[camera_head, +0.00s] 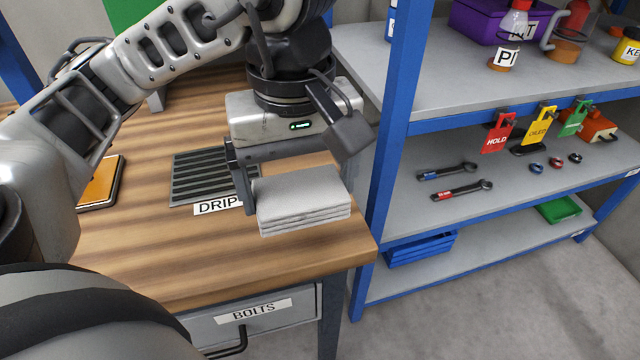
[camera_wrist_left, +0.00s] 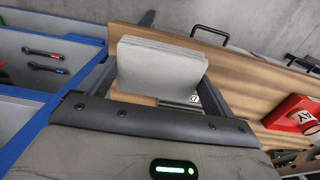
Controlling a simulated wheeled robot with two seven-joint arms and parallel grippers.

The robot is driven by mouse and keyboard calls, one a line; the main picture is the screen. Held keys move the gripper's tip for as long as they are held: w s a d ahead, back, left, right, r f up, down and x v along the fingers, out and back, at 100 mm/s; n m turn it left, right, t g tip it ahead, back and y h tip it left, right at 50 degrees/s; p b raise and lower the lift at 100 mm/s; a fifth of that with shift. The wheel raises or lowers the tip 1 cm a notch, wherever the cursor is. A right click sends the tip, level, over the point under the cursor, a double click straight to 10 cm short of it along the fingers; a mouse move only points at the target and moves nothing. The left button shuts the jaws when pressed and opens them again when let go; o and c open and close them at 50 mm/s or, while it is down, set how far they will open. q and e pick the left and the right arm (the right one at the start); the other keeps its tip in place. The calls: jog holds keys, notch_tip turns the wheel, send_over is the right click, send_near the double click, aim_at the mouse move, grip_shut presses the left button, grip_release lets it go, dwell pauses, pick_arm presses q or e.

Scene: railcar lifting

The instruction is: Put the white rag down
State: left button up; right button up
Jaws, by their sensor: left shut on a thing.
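The white rag (camera_head: 303,203) is a folded stack of pale cloth layers, held near the right front corner of the wooden bench (camera_head: 130,255). My left gripper (camera_head: 300,190) is shut on the rag from behind and above. The rag also shows between the fingers in the left wrist view (camera_wrist_left: 158,70). The rag hides part of the bench and the right end of the DRIP label (camera_head: 217,205). I cannot tell whether its underside touches the bench. My right gripper does not show.
A black ribbed drip mat (camera_head: 205,172) lies left of the rag. An orange notebook (camera_head: 102,183) lies further left. A blue-framed shelf (camera_head: 392,130) stands right, with wrenches (camera_head: 462,190) and hanging tags (camera_head: 497,135). A BOLTS drawer (camera_head: 258,318) is under the bench. The bench front is clear.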

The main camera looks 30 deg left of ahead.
aim_at(311, 175)
pick_arm(q)
jog(key=w+a+f, duration=0.1)
jog(key=w+f, duration=0.1)
jog(key=w+a+f, duration=0.1)
jog(key=w+f, duration=0.1)
jog(key=w+a+f, duration=0.1)
jog(key=w+f, duration=0.1)
jog(key=w, duration=0.1)
jog(key=shift+a+f+b, duration=0.15)
jog(key=shift+f+b, duration=0.05)
jog(key=shift+b, duration=0.2)
jog(key=shift+w+a+f, duration=0.15)
jog(key=shift+w+f, duration=0.25)
jog(key=shift+w, duration=0.05)
jog(key=f, duration=0.2)
jog(key=f+p, duration=0.1)
jog(key=shift+w+a+f, duration=0.1)
jog(key=shift+w+a, duration=0.05)
jog(key=shift+w, duration=0.15)
jog(key=shift+f, duration=0.25)
jog(key=shift+f+b, duration=0.25)
jog(key=shift+b, duration=0.05)
jog(key=o, duration=0.8)
jog(key=shift+c, duration=0.2)
jog(key=shift+o, duration=0.2)
